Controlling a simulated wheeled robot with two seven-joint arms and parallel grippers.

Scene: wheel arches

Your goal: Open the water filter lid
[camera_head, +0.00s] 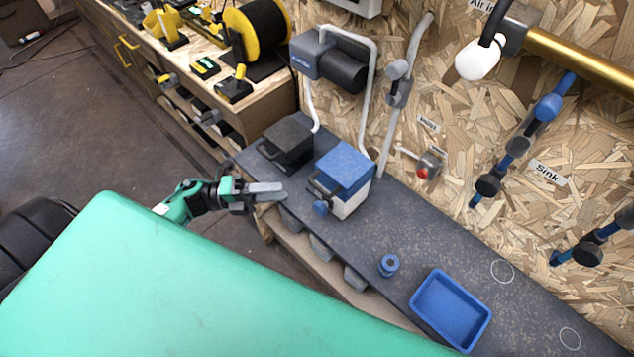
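Two lidded boxes with front handles stand on the dark speckled counter: one with a blue lid (344,168) and a pale lower body, and a black one (288,141) to its left. I cannot tell for certain which is the water filter. Both lids look closed. My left gripper (277,192) is in front of the boxes, near the counter's front edge, with its two grey fingers pointing right. It looks empty and apart from both boxes. The fingers lie close together in this view, and their gap is unclear. My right gripper is out of view.
A dark pump-like unit (329,62) with grey pipes is on the chipboard wall (500,110) above the boxes. A small blue cylinder (389,265) and a blue tray (451,309) are on the counter to the right. A wooden workbench (150,63) with yellow-black items stands at the upper left.

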